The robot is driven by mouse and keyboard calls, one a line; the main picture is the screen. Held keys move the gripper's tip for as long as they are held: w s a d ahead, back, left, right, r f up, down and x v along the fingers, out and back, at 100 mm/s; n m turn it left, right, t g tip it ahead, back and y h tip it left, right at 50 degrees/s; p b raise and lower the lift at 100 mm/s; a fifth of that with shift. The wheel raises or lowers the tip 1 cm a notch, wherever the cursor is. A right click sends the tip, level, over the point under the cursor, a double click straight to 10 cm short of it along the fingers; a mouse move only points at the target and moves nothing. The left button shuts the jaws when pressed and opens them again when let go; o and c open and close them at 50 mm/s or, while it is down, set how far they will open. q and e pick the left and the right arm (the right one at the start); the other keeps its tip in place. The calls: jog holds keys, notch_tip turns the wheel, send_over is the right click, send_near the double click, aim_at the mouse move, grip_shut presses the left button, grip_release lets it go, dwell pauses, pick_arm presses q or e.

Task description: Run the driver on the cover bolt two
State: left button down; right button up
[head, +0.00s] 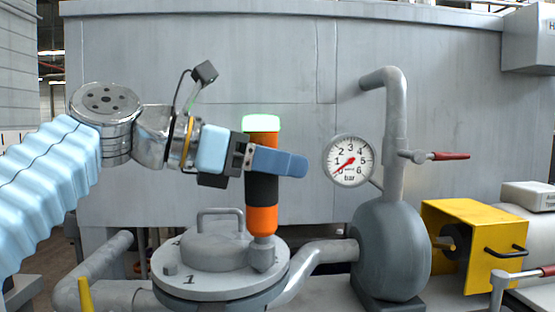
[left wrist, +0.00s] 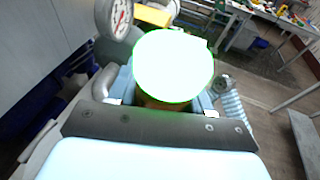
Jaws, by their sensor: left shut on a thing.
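My left gripper (head: 275,161) is shut on an orange and black driver (head: 261,190). The driver stands upright, and its top end glows pale green. In the left wrist view, this lit top (left wrist: 173,66) fills the middle between the fingers. The driver's grey nose points down onto the right part of the round grey cover (head: 205,280), where it hides whatever is under it. My right gripper is not in view.
A pressure gauge (head: 349,160) and a grey vessel with a tall pipe (head: 391,250) stand right of the driver. A yellow housing (head: 470,240) and red-handled valves are farther right. A yellow cone-like piece (head: 85,295) is at lower left. A grey wall (head: 200,60) closes the back.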

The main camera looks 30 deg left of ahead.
pick_arm(q)
jog(key=shift+f, duration=0.35)
dwell(1.1)
jog(key=shift+f, duration=0.25)
jog(key=shift+p, duration=0.4)
dwell(0.3)
jog(key=shift+r, duration=0.1)
jog(key=shift+r+p, duration=1.3)
jog(key=shift+r, duration=0.5)
